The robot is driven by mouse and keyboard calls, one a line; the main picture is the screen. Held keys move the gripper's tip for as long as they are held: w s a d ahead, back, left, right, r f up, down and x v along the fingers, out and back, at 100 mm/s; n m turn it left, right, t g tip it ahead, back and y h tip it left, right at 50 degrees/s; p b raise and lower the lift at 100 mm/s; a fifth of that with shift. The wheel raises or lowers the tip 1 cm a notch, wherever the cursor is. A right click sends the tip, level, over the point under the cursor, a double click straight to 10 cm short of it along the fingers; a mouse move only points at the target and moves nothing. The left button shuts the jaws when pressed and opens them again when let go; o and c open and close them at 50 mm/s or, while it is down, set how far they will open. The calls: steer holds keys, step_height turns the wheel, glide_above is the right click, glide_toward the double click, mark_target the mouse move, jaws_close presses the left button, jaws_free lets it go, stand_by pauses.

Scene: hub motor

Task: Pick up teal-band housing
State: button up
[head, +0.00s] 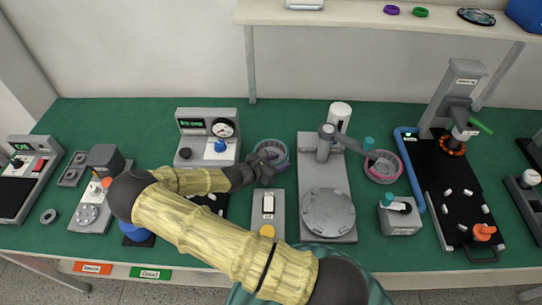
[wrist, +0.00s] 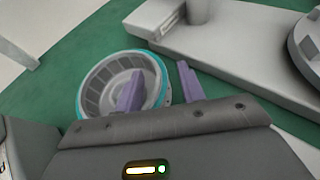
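The teal-band housing (head: 272,143) is a round, open grey cup on the green bench, left of the grey press plate. In the wrist view the teal-band housing (wrist: 96,88) shows its ribbed inner wall and teal rim. My gripper (head: 266,163) is over it and hides part of it in the head view. In the wrist view my gripper (wrist: 160,74) has its two purple fingers apart. One finger overlaps the housing's opening and the other is just outside its right rim. I cannot tell whether either finger touches the wall.
A similar housing with a pink band (head: 382,168) stands right of the press (head: 327,210). A gauge box (head: 207,135) is to the left, and a switch box (head: 268,212) is in front. A shelf (head: 340,13) runs above the back. Green bench shows behind the housing.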

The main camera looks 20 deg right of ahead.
steer(key=shift+w+d+f, duration=0.1)
steer(key=shift+d+f, duration=0.05)
steer(key=shift+d, duration=0.2)
jaws_close()
